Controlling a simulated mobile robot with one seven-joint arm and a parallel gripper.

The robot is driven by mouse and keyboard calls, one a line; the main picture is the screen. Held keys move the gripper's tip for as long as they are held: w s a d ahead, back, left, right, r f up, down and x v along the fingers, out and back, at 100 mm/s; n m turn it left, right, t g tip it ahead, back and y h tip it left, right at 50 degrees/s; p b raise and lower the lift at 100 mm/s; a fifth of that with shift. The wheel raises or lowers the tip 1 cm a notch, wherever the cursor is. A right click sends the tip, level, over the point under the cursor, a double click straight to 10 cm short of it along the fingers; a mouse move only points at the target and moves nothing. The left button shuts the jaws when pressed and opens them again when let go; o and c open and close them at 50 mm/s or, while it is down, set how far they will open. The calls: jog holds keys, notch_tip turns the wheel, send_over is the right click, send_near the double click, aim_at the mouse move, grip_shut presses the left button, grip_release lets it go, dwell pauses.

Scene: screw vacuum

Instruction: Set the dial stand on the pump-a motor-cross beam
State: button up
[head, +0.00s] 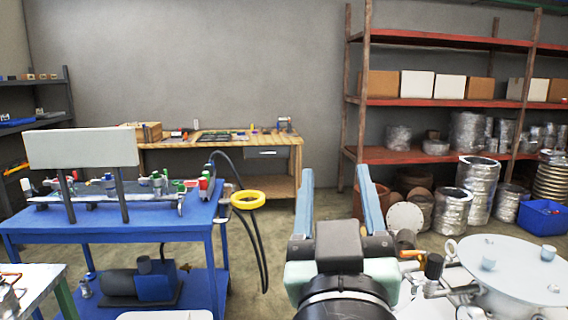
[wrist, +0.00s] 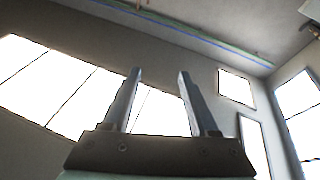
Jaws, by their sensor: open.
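My gripper (head: 335,172) is raised in the front middle of the head view, its two fingers upright, apart and empty. The wrist view shows the gripper (wrist: 160,73) open too, with only walls, bright window panes and ceiling beyond it. I cannot pick out a dial stand for certain in either view. I cannot tell which part is the pump-a motor-cross beam. A blue and dark pump with a motor (head: 150,283) sits on the lower shelf of the blue cart, to the left of my gripper.
The blue cart (head: 110,226) carries fittings, valves and a white panel (head: 82,147). A yellow ring (head: 248,200) and dark hose hang beside it. A workbench (head: 226,146) stands behind. A round metal vessel (head: 515,262) is close at right, before red shelves (head: 440,102). Some floor shows between cart and gripper.

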jog(key=s+a+r+t+y, duration=0.1)
jog(key=s+a+r+t, duration=0.2)
jog(key=r, duration=0.3)
jog(key=s+a+r+t+y, duration=0.1)
jog(key=s+a+r+t, duration=0.1)
jog(key=s+r, duration=0.4)
jog(key=shift+s+a+r+t+y, duration=0.2)
jog(key=shift+a+r+t+y, duration=0.15)
jog(key=shift+a+r, duration=0.25)
